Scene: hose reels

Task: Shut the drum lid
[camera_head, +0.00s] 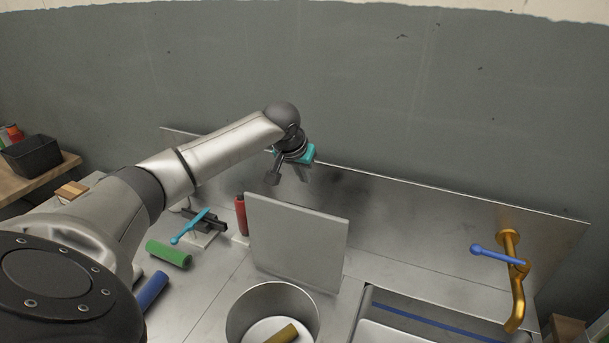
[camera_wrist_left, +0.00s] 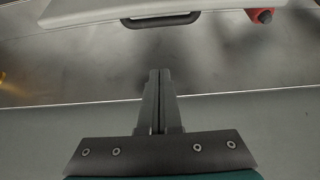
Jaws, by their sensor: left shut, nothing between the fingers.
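The drum (camera_head: 272,298) is a round metal container at the bottom middle of the head view, cut off by the frame edge. Its lid (camera_head: 298,240) is a flat grey square panel standing nearly upright behind the opening, so the drum is open. My left gripper (camera_head: 272,179) is shut and empty, above and behind the lid's top edge, apart from it. In the left wrist view the shut fingers (camera_wrist_left: 159,74) point towards the pale lid (camera_wrist_left: 85,12) and its dark handle (camera_wrist_left: 160,20), with a gap between. My right gripper is not in view.
A red bottle (camera_head: 241,215) stands left of the lid. A blue-handled valve (camera_head: 196,223), a green cylinder (camera_head: 169,254) and a blue cylinder (camera_head: 152,290) are further left. A sink (camera_head: 420,320) and a gold tap (camera_head: 516,290) are at right. A metal backsplash (camera_head: 400,205) runs behind.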

